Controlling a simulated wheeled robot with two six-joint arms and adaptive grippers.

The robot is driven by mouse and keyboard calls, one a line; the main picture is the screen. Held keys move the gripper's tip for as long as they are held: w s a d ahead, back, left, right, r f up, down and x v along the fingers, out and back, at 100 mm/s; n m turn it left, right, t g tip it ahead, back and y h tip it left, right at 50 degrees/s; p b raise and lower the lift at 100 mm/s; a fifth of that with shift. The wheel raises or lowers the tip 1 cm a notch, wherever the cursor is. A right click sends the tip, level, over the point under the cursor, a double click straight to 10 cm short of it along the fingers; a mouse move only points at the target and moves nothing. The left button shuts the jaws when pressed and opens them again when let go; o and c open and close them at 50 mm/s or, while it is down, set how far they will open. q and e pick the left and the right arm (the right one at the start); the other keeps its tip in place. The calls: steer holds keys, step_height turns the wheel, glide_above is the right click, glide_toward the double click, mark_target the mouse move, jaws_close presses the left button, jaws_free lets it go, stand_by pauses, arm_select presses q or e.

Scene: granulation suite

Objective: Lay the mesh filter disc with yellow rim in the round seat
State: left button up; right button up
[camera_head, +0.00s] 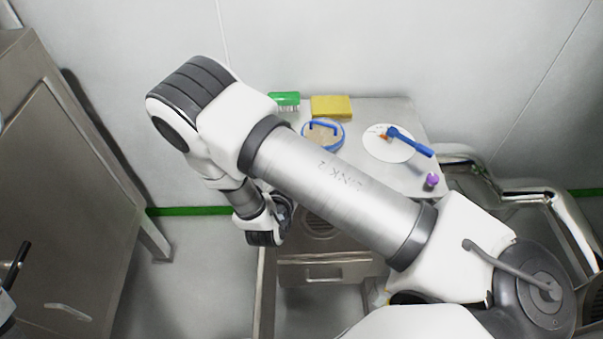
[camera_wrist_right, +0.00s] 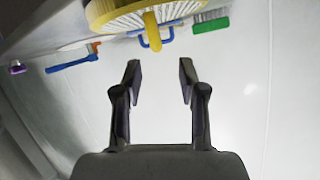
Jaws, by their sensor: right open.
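The mesh filter disc with yellow rim (camera_wrist_right: 118,12) shows at the top of the right wrist view, cut off by the frame. A yellow stub handle (camera_wrist_right: 152,32) stands out from its face toward my right gripper (camera_wrist_right: 160,75). The gripper is open and empty, its fingers apart from the disc and handle. In the head view my right arm crosses the table and hides the yellow-rimmed disc; its wrist end (camera_head: 266,228) hangs near the table's left edge. A round ringed fitting (camera_head: 320,225), possibly the seat, shows partly below the arm. A dark part at the lower left may be my left gripper (camera_head: 15,268).
On the table (camera_head: 365,110) are a blue-rimmed disc with handle (camera_head: 322,148), a green brush (camera_head: 285,99), a yellow sponge (camera_head: 331,106), a white plate (camera_head: 385,151) with a blue-handled tool (camera_head: 410,142), and a purple-topped item (camera_head: 432,180). A metal cabinet (camera_head: 75,200) stands left.

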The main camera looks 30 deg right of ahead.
steer(key=b, duration=0.1)
steer(key=f+b, duration=0.1)
steer(key=b, duration=0.1)
steer(key=shift+w+d+f, duration=0.15)
steer(key=shift+w+f, duration=0.1)
steer(key=shift+w, duration=0.15)
steer(key=shift+d+r+b, duration=0.1)
steer(key=shift+d+b, duration=0.05)
steer(key=shift+b, duration=0.35)
steer(key=shift+d+r, duration=0.1)
steer(key=shift+d, duration=0.05)
steer(key=shift+w+d, duration=0.1)
steer(key=shift+d, duration=0.2)
steer(key=x, duration=0.4)
steer(key=shift+w+d+f+p, duration=0.15)
steer(key=shift+f+p, duration=0.15)
steer(key=shift+f, duration=0.05)
steer(key=shift+r, duration=0.15)
steer(key=shift+c, duration=0.6)
arm_select(q)
step_height(320, 180, down, 5)
steer(key=shift+w+a+f, duration=0.1)
steer(key=shift+f, duration=0.1)
arm_select(e)
jaws_close()
